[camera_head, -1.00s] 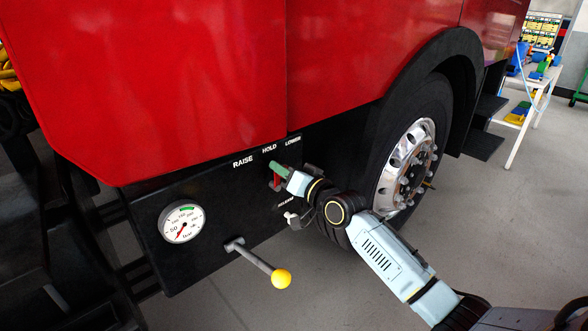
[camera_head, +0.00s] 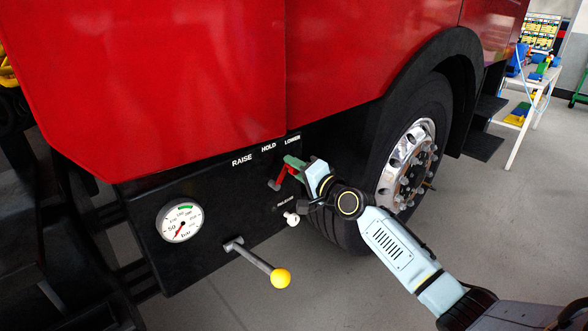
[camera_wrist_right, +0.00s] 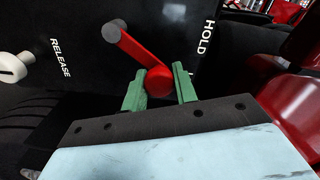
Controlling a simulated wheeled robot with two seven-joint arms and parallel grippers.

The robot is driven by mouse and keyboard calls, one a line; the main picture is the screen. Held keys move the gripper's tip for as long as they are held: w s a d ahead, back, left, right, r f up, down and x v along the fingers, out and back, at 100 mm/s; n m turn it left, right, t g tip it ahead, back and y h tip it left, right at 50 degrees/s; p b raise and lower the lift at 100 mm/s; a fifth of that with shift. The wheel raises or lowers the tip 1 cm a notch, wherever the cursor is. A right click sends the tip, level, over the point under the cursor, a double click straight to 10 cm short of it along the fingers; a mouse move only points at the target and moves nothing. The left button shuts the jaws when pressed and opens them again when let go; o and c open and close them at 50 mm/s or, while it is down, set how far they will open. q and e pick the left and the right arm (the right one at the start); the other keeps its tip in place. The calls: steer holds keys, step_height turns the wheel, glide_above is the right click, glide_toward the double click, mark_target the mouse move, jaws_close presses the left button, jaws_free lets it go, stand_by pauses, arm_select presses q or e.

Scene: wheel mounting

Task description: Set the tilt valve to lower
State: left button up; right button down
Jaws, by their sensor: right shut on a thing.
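The tilt valve is a red lever (camera_head: 282,177) on the black panel under the red bodywork. In the head view it leans from its pivot up and right, toward the LOWER label (camera_head: 292,141). My right gripper (camera_head: 294,163) is shut on the lever's outer end, with its green fingertips around it. In the right wrist view the red lever (camera_wrist_right: 143,58) runs from a grey pivot to a rounded red end between the green fingers of my right gripper (camera_wrist_right: 160,88). The fingers partly hide the lever's end in the head view. My left gripper is not in view.
RAISE (camera_head: 242,160) and HOLD (camera_head: 268,148) labels lie left of LOWER. A white release knob (camera_head: 292,219) sits just below the gripper. A pressure gauge (camera_head: 180,221) and a yellow-knobbed handle (camera_head: 280,278) are lower left. A wheel (camera_head: 405,165) stands close on the right.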

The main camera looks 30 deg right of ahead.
stand_by(0.4)
steer(key=c, duration=1.1)
jaws_free()
steer(key=shift+c, duration=0.2)
steer(key=shift+s, duration=0.1)
steer(key=shift+s+d, duration=0.15)
steer(key=shift+s, duration=0.15)
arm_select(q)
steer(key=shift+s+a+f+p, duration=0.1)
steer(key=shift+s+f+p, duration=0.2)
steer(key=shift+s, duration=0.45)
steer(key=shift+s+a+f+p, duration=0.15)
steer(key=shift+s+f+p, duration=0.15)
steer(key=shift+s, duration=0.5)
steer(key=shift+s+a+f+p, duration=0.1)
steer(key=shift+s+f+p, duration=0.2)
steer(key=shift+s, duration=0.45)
arm_select(e)
steer(key=v, duration=1.2)
steer(key=shift+s, duration=0.3)
